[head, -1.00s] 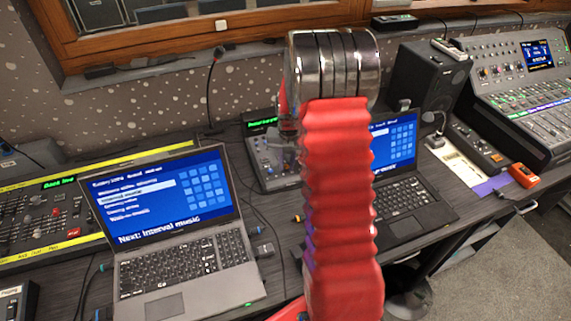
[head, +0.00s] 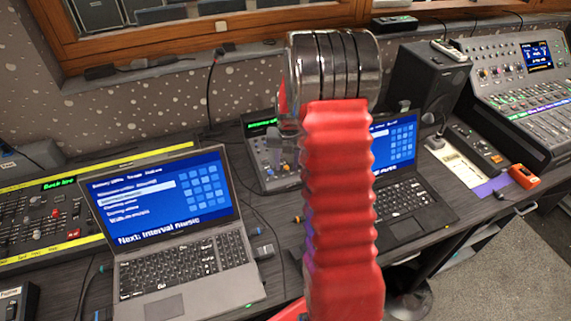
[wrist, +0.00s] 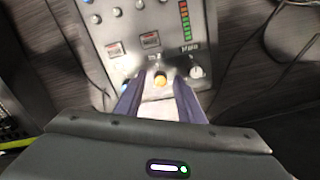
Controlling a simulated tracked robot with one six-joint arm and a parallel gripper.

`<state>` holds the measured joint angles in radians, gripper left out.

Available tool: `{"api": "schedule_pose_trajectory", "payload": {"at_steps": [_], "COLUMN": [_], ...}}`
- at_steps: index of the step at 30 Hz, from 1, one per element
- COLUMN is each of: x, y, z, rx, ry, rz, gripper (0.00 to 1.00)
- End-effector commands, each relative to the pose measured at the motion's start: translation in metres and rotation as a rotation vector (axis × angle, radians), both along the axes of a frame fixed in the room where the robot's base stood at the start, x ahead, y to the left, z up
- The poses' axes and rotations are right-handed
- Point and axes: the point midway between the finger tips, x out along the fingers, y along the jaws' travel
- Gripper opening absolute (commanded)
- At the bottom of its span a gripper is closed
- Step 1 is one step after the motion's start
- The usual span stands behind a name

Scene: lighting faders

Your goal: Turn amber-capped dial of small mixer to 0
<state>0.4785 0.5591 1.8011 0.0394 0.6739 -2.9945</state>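The small mixer (head: 262,160) stands between the two laptops in the head view, its right part hidden behind my red arm. In the wrist view its grey panel (wrist: 118,28) fills the upper middle. The amber-capped dial (wrist: 160,79) sits near the panel's lower edge, with a small pale mark on top. My gripper (wrist: 157,84) is open, with one dark finger on each side of the dial and gaps visible between. I cannot tell how far down the fingertips reach. A pale patch shows between the fingers below the dial.
A left laptop (head: 185,260) and a right laptop (head: 405,205) flank the mixer. Cables run along its sides. A speaker (head: 425,85) and a large console (head: 520,85) stand to the right.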

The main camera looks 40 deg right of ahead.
Motion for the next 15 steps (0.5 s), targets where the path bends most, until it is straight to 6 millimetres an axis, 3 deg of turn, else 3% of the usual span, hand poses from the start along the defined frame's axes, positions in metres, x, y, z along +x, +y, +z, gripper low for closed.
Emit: {"api": "schedule_pose_trajectory", "payload": {"at_steps": [5, 15], "x": [-0.001, -0.007], "y": [0.0, 0.002], "z": [0.02, 0.078], "rx": [-0.002, -0.002], "ry": [-0.002, -0.005], "rz": [0.0, 0.0], "gripper": [0.35, 0.35]}}
